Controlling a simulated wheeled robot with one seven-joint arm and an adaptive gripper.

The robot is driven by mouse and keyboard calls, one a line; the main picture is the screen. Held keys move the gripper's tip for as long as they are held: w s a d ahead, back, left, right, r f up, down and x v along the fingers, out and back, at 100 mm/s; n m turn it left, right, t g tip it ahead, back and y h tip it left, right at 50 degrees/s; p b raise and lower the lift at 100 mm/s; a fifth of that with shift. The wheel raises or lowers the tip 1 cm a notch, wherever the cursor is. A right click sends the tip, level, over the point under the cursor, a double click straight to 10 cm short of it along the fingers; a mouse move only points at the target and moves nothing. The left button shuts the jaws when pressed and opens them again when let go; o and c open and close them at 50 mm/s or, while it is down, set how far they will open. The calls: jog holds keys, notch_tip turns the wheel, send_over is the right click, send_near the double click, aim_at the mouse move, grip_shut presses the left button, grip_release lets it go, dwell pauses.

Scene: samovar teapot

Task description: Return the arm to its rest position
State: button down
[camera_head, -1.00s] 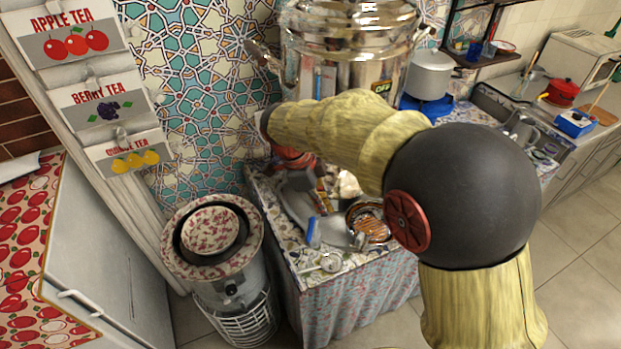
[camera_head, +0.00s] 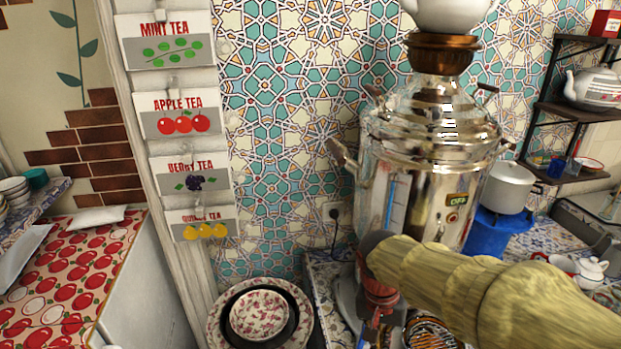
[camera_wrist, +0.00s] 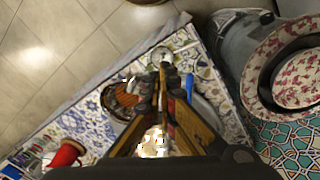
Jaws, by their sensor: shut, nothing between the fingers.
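My arm (camera_head: 480,285), with a yellowish sleeve, reaches in from the lower right of the head view, in front of the samovar's lower body. My gripper hangs down at the bottom edge there, and its fingertips are not clear. In the wrist view my gripper (camera_wrist: 158,80) points down over the patterned tabletop, with its dark fingers together and nothing held. The silver samovar (camera_head: 430,150) stands upright behind my arm, with a white teapot (camera_head: 447,12) on top.
A floral bowl (camera_head: 262,314) sits in stacked dishes left of my gripper; it also shows in the wrist view (camera_wrist: 298,78). A round dish of orange-brown pieces (camera_wrist: 118,98) lies near the fingers. A white pot (camera_head: 508,187) stands on a blue burner (camera_head: 490,232) at right.

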jog(key=s+d+r+n+t, duration=0.2)
jog(key=s+r, duration=0.3)
jog(key=s, duration=0.1)
jog(key=s+d+r+n+t+y, duration=0.1)
jog(key=s+r+n+t, duration=0.1)
jog(key=s+r, duration=0.4)
jog(key=shift+s+d+t, duration=0.3)
jog(key=shift+d+t, duration=0.1)
jog(key=shift+t, duration=0.4)
